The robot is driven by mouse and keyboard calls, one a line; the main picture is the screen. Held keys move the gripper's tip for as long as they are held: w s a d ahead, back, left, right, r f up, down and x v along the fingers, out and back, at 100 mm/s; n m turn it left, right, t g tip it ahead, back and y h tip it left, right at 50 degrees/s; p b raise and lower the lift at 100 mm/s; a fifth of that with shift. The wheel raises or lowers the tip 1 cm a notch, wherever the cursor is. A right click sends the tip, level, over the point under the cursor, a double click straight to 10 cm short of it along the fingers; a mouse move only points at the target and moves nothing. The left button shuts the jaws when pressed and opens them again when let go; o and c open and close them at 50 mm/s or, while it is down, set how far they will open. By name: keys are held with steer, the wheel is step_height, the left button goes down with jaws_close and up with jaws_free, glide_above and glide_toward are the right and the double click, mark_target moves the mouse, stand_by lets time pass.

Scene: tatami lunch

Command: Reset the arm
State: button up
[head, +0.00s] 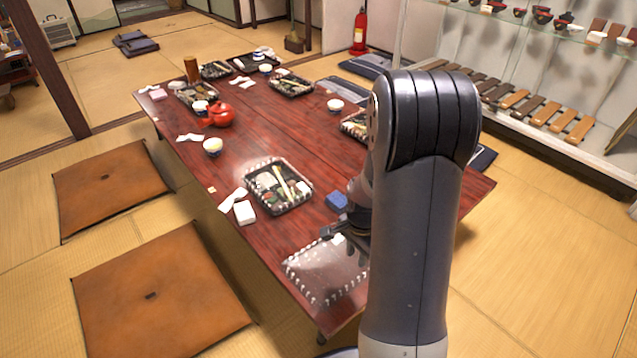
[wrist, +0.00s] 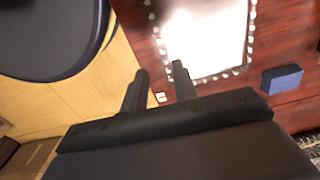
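My gripper (head: 340,232) hangs over the near end of the dark red low table (head: 290,122), partly hidden behind my own arm in the head view. In the wrist view my gripper (wrist: 158,82) shows two dark fingers standing apart with nothing between them. A clear placemat with a white dotted border (head: 310,284) lies on the table below and beside the gripper. In the wrist view the placemat (wrist: 203,76) is washed out by glare. A small blue box or cloth (head: 337,202) lies on the table beyond the gripper; it also shows in the wrist view (wrist: 282,79).
A lunch tray (head: 253,190) with food sits left of the gripper. A red teapot (head: 221,114) and several trays stand farther back. Brown cushions (head: 165,300) lie left of the table. A glass display shelf (head: 545,118) stands at the right. Tatami floor (head: 540,250) is open at right.

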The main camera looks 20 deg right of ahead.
mark_target(352, 282)
step_height(352, 282, down, 13)
steer(key=b, duration=0.6)
steer(key=shift+r, duration=0.15)
step_height(352, 282, up, 4)
steer(key=shift+f+p, duration=0.1)
steer(key=shift+p, duration=1)
steer(key=shift+r, duration=0.5)
